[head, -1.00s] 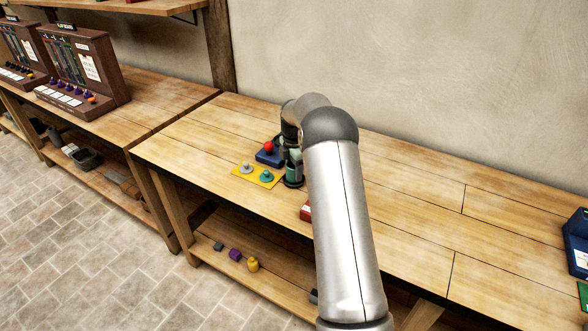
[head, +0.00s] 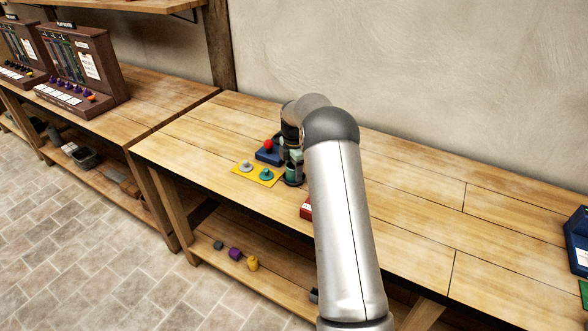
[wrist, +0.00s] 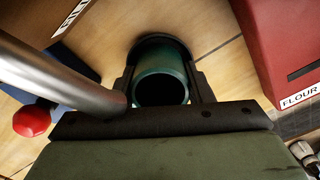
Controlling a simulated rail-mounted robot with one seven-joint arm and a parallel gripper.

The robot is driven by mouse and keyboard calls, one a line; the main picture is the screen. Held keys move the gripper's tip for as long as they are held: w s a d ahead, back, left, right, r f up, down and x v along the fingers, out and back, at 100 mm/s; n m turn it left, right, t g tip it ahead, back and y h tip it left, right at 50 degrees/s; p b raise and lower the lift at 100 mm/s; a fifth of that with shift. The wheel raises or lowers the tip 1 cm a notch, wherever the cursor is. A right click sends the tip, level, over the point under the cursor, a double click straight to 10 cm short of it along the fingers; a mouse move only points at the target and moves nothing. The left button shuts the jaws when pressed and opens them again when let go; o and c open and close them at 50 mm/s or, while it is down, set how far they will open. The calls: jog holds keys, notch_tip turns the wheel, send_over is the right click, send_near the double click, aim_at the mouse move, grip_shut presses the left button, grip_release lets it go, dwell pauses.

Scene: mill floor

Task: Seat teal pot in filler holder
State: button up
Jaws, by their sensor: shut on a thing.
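The teal pot (wrist: 160,60) is an open-topped cylinder with a dark inside, seen from above in the wrist view. My gripper (wrist: 163,82) is shut on it, with one dark finger on each side. In the head view the pot (head: 291,172) shows just left of my arm, over a dark round base (head: 294,183). A dark curved rim (wrist: 158,37) shows beyond the pot in the wrist view. I cannot tell whether the pot rests fully down in it. The filler has a blue base and a red ball (head: 268,146), also in the wrist view (wrist: 31,121).
A yellow mat (head: 255,177) with a grey lid (head: 247,166) and a teal lid (head: 266,174) lies left of the pot. A red box labelled FLOUR (wrist: 285,45) stands to the right in the wrist view.

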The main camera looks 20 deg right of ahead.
jog(key=o, duration=1.1)
jog(key=shift+f, duration=0.1)
notch_tip(320, 180, up, 11)
jog(key=p, duration=0.6)
